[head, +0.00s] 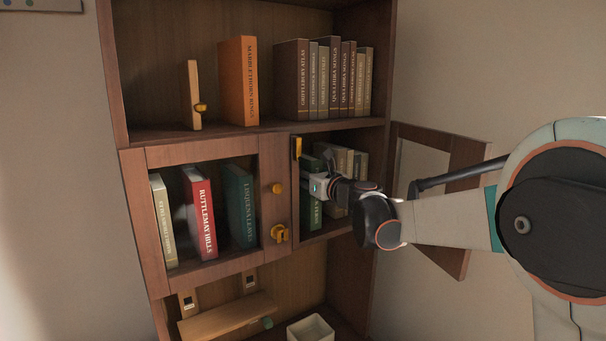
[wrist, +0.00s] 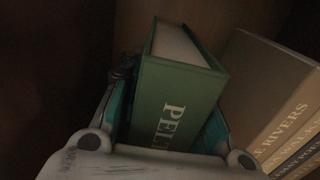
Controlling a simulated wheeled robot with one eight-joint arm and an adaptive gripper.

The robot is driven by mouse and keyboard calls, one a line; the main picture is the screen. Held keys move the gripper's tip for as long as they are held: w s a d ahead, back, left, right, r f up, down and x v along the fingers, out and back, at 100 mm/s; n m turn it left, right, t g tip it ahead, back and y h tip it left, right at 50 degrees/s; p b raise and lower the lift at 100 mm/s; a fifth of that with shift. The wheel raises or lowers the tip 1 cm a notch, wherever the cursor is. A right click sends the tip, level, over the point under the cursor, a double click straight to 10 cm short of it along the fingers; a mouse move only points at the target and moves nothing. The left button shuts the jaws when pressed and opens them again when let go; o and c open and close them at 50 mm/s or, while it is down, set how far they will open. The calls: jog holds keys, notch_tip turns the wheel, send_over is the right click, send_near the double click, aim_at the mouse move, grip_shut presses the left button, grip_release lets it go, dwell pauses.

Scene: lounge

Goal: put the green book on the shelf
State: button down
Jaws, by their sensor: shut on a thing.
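A green book (head: 311,216) with pale spine lettering stands roughly upright inside the right-hand compartment of the bookcase. In the wrist view its spine and page edges (wrist: 177,95) show between my fingers. My gripper (head: 319,186) reaches into this compartment and is shut on the book, with a finger at each side. My gripper hides the middle of the book in the head view. I cannot tell whether its bottom touches the compartment floor. The shelf above (head: 215,133) holds an orange book and a row of brown and grey books.
Beige and brown books (wrist: 279,90) stand just right of the held book. The compartment's door (head: 455,165) hangs open at right, behind my arm. The left compartment holds cream, red (head: 199,212) and dark green (head: 239,206) books. A white bin (head: 311,328) sits below.

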jog(key=shift+f, duration=0.15)
jog(key=c, duration=1.2)
grip_release()
